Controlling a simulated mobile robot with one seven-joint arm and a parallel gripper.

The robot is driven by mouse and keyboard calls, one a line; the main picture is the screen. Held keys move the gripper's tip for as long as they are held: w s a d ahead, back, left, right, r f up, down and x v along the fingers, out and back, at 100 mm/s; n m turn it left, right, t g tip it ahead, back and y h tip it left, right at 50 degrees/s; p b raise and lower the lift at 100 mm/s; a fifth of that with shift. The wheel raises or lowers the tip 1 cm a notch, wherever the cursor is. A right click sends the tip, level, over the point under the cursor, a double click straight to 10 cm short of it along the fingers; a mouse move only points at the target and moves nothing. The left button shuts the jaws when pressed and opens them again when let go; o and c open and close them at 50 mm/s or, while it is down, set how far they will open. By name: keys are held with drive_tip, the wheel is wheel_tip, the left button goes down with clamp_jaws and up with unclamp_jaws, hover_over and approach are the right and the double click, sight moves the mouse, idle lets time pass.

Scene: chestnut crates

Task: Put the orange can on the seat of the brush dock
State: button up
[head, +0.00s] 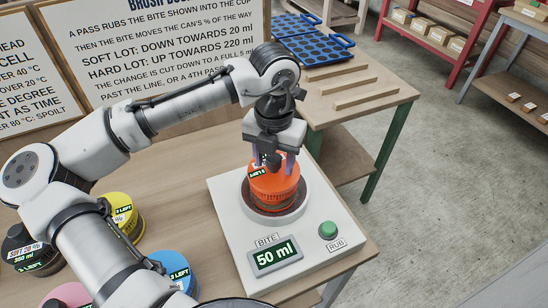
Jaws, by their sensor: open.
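The orange can (273,186) stands upright in the round seat (302,205) of the white brush dock (226,212). A dark band shows around the can's lower part. My gripper (272,160) is directly above the can, pointing down, with its fingers open at the can's top. Whether the fingers touch the can is too small to tell. The dock's display (275,254) under the label BITE reads 50 ml. A green button (328,230) labelled RUB is at the dock's right front.
A yellow can (122,212), a black can (32,252), a blue can (176,272) and a pink can (68,296) stand at the left, partly behind my arm. Sign boards (170,40) stand behind. A side table (372,92) holds blue trays (318,46).

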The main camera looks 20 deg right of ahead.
wheel_tip(320, 180, up, 12)
drive_tip(key=b, duration=0.1)
drive_tip(key=shift+r, duration=0.15)
